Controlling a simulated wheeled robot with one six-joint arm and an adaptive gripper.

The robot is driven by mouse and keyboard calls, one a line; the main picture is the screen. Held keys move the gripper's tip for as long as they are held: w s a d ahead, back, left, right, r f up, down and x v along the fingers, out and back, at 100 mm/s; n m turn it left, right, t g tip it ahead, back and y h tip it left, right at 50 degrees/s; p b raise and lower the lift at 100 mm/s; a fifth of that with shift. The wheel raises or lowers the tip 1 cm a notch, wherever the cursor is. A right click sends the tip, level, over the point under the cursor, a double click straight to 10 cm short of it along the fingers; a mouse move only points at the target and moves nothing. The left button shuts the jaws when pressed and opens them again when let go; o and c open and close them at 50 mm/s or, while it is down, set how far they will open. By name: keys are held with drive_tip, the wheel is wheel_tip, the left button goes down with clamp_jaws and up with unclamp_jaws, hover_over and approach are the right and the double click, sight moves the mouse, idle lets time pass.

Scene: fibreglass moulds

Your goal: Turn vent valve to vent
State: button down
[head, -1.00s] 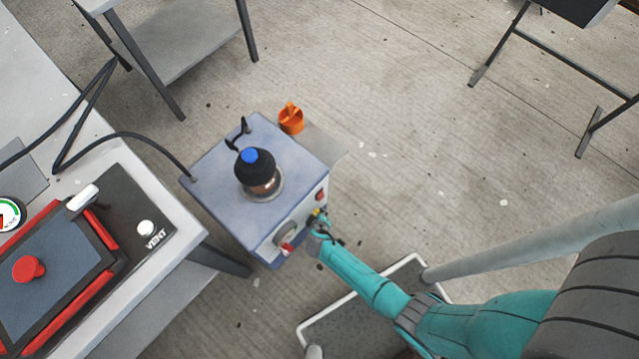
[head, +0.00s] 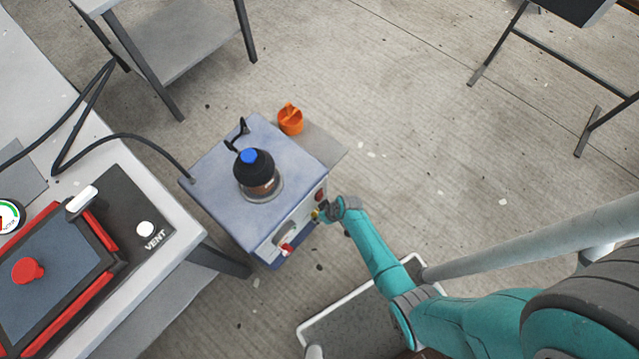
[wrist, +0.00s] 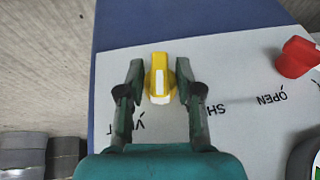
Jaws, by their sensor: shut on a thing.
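The yellow vent valve knob (wrist: 159,78) is on the front panel of the blue-grey pump cabinet (head: 225,175). In the wrist view it stands between the two fingers of my gripper (wrist: 157,84), which is shut on it. A white mark on the knob points toward the bottom of the picture, between a partly covered label starting with V (wrist: 137,125) at lower left and a partly covered SH label (wrist: 212,110) at lower right. In the head view a little yellow shows (head: 315,214) beside my gripper (head: 321,212); the fingers are too small there to judge.
A workbench (head: 180,215) is at left.

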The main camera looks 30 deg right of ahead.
drive_tip(key=m+g+y, duration=0.1)
drive_tip(key=y, duration=0.3)
drive_tip(key=shift+d+f, duration=0.1)
drive_tip(key=shift+d, duration=0.05)
drive_tip(key=shift+y, duration=0.4)
drive_tip(key=shift+s+f+m+g+y, duration=0.15)
drive_tip(key=shift+m+g+y, duration=0.2)
drive_tip(key=shift+y, duration=0.65)
drive_tip(key=c, duration=1.1)
unclamp_jaws()
drive_tip(key=shift+d, duration=0.1)
drive_tip(key=shift+d+r, duration=0.3)
drive_tip(key=shift+r, duration=0.1)
drive_tip(key=v, duration=1.1)
